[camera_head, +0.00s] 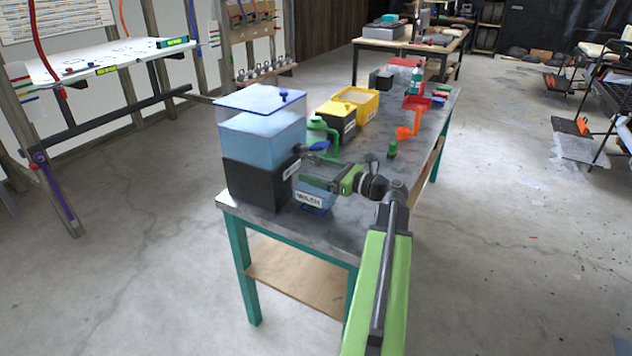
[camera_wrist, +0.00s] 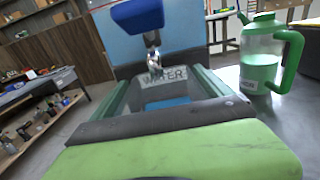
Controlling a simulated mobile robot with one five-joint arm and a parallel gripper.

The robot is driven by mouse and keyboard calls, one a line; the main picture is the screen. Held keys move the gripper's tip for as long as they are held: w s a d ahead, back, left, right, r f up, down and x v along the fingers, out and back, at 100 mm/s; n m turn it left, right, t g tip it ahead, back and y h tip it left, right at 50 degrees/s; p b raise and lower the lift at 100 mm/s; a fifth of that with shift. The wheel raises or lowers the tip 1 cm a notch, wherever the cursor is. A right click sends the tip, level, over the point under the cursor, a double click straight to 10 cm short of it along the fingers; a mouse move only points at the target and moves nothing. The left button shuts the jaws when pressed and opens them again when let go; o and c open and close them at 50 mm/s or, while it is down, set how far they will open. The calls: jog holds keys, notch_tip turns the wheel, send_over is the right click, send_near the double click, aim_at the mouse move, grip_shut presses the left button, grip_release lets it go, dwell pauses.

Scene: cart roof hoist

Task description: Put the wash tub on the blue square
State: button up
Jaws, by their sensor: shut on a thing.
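The wash tub (camera_head: 316,190) is a small blue tub with a white WASH label, at the near end of the workbench, beside the water tank. The tub is partly hidden by my gripper in the head view.
The water tank (camera_head: 262,140) stands left of my gripper; its blue tap (camera_wrist: 138,15) hangs close ahead. A green jug (camera_wrist: 265,60) stands at right in the wrist view.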

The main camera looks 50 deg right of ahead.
notch_tip(320, 180, down, 4)
jog(key=b, duration=0.4)
jog(key=shift+r, duration=0.25)
jog(key=shift+f, duration=0.15)
jog(key=o, duration=1.8)
jog(key=shift+s+r+p, duration=0.15)
jog(key=shift+r+p, duration=0.1)
jog(key=shift+p, duration=0.1)
jog(key=v, duration=1.2)
jog(key=shift+f, duration=0.15)
